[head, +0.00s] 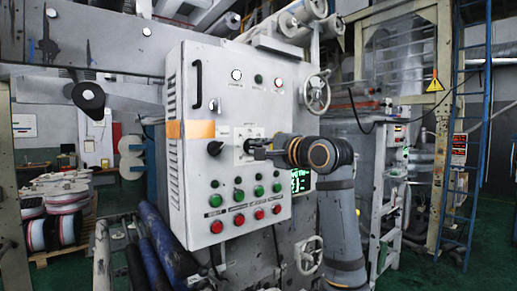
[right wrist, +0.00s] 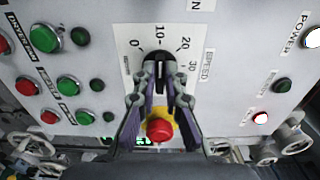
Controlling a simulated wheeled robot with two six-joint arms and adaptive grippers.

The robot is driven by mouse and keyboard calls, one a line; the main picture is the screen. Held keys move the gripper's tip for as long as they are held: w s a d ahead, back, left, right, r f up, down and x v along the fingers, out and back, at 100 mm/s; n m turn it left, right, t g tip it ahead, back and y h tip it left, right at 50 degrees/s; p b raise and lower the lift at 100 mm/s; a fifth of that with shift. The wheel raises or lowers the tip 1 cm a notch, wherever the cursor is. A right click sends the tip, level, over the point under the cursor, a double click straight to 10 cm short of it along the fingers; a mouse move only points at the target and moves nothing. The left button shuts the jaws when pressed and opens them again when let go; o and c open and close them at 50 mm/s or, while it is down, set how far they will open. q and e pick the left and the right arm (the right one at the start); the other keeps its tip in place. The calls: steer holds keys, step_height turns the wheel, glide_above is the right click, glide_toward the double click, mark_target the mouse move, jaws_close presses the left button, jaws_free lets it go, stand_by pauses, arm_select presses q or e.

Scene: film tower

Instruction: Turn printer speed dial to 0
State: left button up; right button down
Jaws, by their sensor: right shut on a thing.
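The speed dial (right wrist: 160,70) is a dark knob with a light pointer line on a white plate (right wrist: 128,72) marked 0, 10, 20 and 30. In the right wrist view its pointer line points up, close to the 10 mark. My right gripper (right wrist: 160,82) is shut on the knob, one finger on each side. In the head view the right gripper (head: 254,149) reaches the dial plate (head: 239,157) from the right and partly covers the knob. My left gripper is not in view.
The dial is on a grey control cabinet (head: 187,80). Green buttons (head: 239,196) and red buttons (head: 239,221) sit below it. A black round knob (head: 214,148) is left of it. A red button with a yellow collar (right wrist: 160,130) shows between my fingers. A handwheel (head: 317,91) stands at upper right.

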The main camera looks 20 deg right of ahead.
steer(key=shift+d+f+n, duration=0.1)
steer(key=shift+f+n, duration=0.1)
steer(key=shift+n, duration=2.05)
steer(key=shift+f+n, duration=0.15)
steer(key=shift+n, duration=2.1)
steer(key=c, duration=1.4)
jaws_free()
steer(key=shift+r, duration=0.1)
steer(key=v, duration=1.2)
